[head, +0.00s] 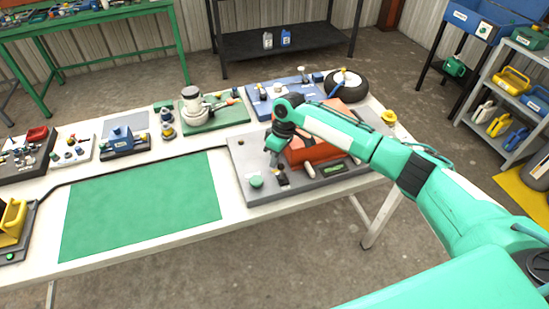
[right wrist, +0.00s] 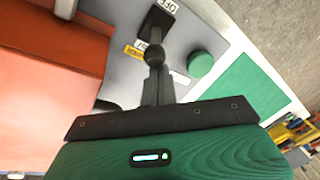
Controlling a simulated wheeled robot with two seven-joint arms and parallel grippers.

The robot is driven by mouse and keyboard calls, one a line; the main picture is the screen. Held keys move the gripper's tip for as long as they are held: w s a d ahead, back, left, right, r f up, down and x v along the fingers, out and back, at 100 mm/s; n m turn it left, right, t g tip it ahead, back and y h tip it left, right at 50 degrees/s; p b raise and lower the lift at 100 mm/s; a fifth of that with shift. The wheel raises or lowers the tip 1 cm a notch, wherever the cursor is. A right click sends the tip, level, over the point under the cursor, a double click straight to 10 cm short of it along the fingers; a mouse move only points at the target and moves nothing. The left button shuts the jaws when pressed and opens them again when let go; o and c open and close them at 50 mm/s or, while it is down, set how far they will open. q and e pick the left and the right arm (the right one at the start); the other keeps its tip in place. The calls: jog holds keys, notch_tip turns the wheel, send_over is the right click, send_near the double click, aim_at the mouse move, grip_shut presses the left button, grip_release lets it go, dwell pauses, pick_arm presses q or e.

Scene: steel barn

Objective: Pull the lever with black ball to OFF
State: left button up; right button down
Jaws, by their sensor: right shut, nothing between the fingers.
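My right gripper (head: 273,157) is over the grey panel board (head: 238,152), above the black lever mount and left of the red housing. In the right wrist view its narrow fingers (right wrist: 156,82) are shut together. The lever's dark ball (right wrist: 152,56) shows right at the fingertips; I cannot tell whether they touch. The lever's black mount (right wrist: 160,18) lies beyond the ball, with a white OFF label (right wrist: 167,5) at its far end and a yellow label (right wrist: 134,52) beside it. In the head view the gripper mostly hides the lever. My left gripper is out of view.
A green button (head: 256,182) is beside the lever, and the red housing (head: 315,151) stands close on the right. A white-handled lever (head: 309,169) is in front of it. A bare green mat (head: 140,205) lies to the left on the table. Other devices line the back.

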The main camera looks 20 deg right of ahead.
jog(key=shift+s+r+t+p, duration=0.25)
jog(key=shift+s+t+p, duration=0.2)
jog(key=shift+t+p, duration=0.2)
jog(key=shift+s+r+t+p, duration=0.15)
jog(key=shift+s+t+p, duration=0.1)
jog(key=shift+p, duration=0.15)
jog(key=shift+s+r+t+p, duration=0.15)
jog(key=shift+s+t+p, duration=0.45)
jog(key=shift+t+p, duration=0.3)
jog(key=s+t, duration=0.2)
jog(key=t, duration=0.1)
jog(key=shift+s+d+n, duration=0.1)
jog(key=shift+n, duration=0.3)
jog(key=shift+t, duration=0.4)
jog(key=shift+r+p, duration=0.8)
jog(key=shift+p, duration=0.35)
